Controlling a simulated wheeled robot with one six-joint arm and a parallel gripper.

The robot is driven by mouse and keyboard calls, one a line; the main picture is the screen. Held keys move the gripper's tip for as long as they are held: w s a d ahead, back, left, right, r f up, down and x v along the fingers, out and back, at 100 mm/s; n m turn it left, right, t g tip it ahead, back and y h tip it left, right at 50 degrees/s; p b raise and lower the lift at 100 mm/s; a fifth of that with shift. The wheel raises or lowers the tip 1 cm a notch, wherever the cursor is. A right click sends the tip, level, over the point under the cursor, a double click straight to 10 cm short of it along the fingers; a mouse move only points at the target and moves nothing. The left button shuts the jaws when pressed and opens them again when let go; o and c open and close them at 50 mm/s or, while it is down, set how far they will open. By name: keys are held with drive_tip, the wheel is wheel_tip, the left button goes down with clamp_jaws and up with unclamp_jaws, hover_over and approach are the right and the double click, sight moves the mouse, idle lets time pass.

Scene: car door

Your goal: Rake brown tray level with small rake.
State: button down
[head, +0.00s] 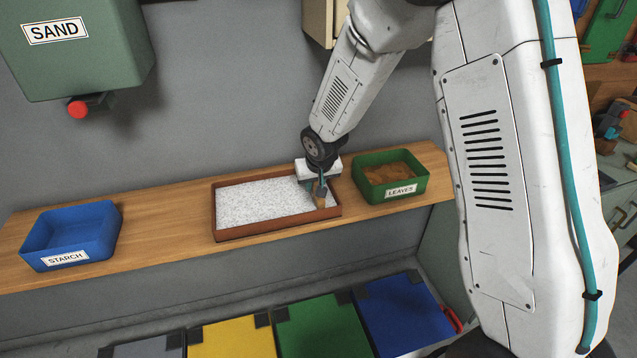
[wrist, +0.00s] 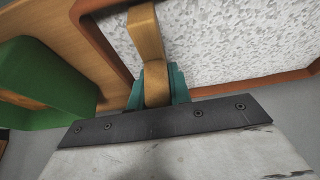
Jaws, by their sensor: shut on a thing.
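The brown tray (head: 278,231) lies on the wooden shelf, filled with white speckled grains that look fairly flat. It also shows in the wrist view (wrist: 98,48). My gripper (head: 319,188) is over the tray's right end, near its front right corner. In the wrist view its teal fingers (wrist: 160,88) are shut on a tan wooden piece (wrist: 146,32), which seems to be the small rake. The tan piece also shows below the gripper in the head view (head: 321,201). I cannot make out the rake's teeth or whether it touches the grains.
A green LEAVES bin (head: 407,188) with brown contents stands close to the tray's right. A blue STARCH bin (head: 72,237) stands far left on the shelf (head: 165,228), with bare wood between. A green SAND box (head: 75,50) with a red knob hangs on the wall.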

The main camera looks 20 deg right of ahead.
drive_tip(key=a, duration=2.5)
drive_tip(key=shift+a, duration=0.15)
drive_tip(key=shift+a+r, duration=0.15)
drive_tip(key=shift+r, duration=0.2)
wheel_tip(320, 180, up, 6)
drive_tip(key=shift+s, duration=0.1)
